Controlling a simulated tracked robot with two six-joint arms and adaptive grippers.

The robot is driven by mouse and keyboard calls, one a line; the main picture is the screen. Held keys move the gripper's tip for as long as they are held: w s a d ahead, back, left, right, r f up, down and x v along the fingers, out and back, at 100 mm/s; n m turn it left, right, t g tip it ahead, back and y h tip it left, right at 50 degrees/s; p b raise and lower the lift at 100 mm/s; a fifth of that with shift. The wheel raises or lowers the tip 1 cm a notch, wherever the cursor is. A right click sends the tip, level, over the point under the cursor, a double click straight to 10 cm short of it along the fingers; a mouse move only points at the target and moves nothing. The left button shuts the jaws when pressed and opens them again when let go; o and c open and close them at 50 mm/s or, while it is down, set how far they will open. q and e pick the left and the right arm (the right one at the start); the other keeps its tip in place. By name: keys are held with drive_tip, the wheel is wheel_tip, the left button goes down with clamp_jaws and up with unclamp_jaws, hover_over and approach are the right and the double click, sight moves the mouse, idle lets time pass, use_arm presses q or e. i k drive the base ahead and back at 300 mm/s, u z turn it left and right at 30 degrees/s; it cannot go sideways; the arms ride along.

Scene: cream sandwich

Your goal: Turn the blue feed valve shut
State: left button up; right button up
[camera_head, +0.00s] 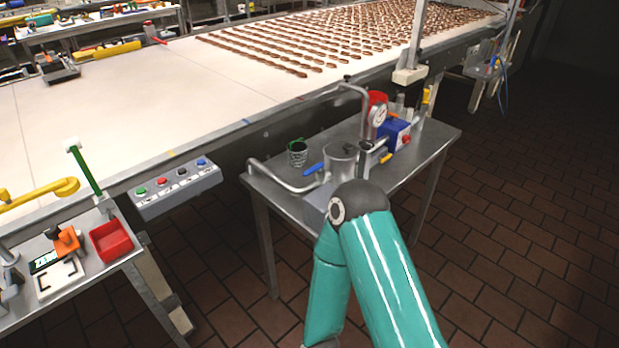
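A small blue handle (313,169), which looks like the feed valve's lever, lies at a slant beside a steel pipe (285,178) and a steel pot (342,162) on the metal side table (425,145). The valve body under it is too small to make out. A teal arm of mine rises from the bottom, bent at a grey elbow just in front of this table, and covers its near edge. Neither of my grippers shows, and no hand is seen at the blue handle.
A pressure gauge (378,116), a blue box (396,134) and a mesh cup (297,153) stand on the side table. Behind it runs the conveyor (150,95) with a button panel (177,189). A red bin (111,240) stands at left. Tiled floor is open at right.

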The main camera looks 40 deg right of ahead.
sight(319, 168)
drive_tip(key=z, duration=0.05)
drive_tip(key=i, duration=0.9)
drive_tip(key=u, duration=0.1)
